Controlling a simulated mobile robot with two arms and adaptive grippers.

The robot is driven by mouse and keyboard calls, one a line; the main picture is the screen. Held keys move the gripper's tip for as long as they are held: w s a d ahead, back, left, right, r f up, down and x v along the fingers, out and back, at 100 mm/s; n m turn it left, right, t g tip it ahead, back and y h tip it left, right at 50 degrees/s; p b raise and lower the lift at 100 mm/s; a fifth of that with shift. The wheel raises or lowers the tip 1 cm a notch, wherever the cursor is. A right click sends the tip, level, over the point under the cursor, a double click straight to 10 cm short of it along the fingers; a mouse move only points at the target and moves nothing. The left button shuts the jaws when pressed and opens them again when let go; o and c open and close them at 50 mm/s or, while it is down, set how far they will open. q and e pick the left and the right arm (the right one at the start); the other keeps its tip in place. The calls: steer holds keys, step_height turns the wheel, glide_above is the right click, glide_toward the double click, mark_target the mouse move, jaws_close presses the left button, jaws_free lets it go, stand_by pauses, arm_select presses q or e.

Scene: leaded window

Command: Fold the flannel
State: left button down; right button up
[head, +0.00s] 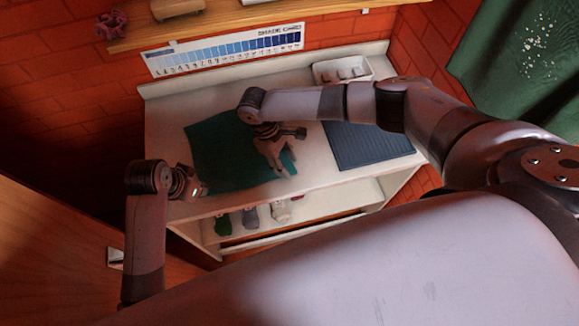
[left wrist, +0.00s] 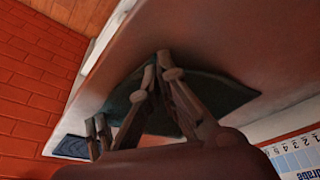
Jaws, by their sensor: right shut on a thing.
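The dark green flannel (head: 215,150) lies mostly flat on the white worktop, its right part behind my right gripper. My right gripper (head: 280,170) points down at the flannel's right front corner and is shut on it. A small lighter green piece shows beside its fingers. My left gripper (head: 199,188) is at the worktop's front left edge, close to the flannel's front left side.
A blue ribbed mat (head: 365,148) lies right of the flannel. A white tray (head: 342,70) stands at the back right. A shade card (head: 225,50) is on the brick wall. Several bottles (head: 250,216) stand on the shelf below. A green curtain (head: 530,60) hangs at the right.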

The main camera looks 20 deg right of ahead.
steer(key=shift+s+d+f, duration=0.1)
steer(key=shift+d+f, duration=0.15)
steer(key=shift+d, duration=0.1)
jaws_close()
stand_by(0.4)
steer(key=shift+r, duration=0.1)
stand_by(0.4)
steer(key=r, duration=0.4)
steer(key=shift+w+r, duration=0.15)
steer(key=shift+w, duration=0.1)
steer(key=shift+s+a+r, duration=0.1)
steer(key=shift+a+r, duration=0.1)
steer(key=shift+r, duration=0.2)
steer(key=c, duration=0.7)
jaws_free()
steer(key=o, duration=1.1)
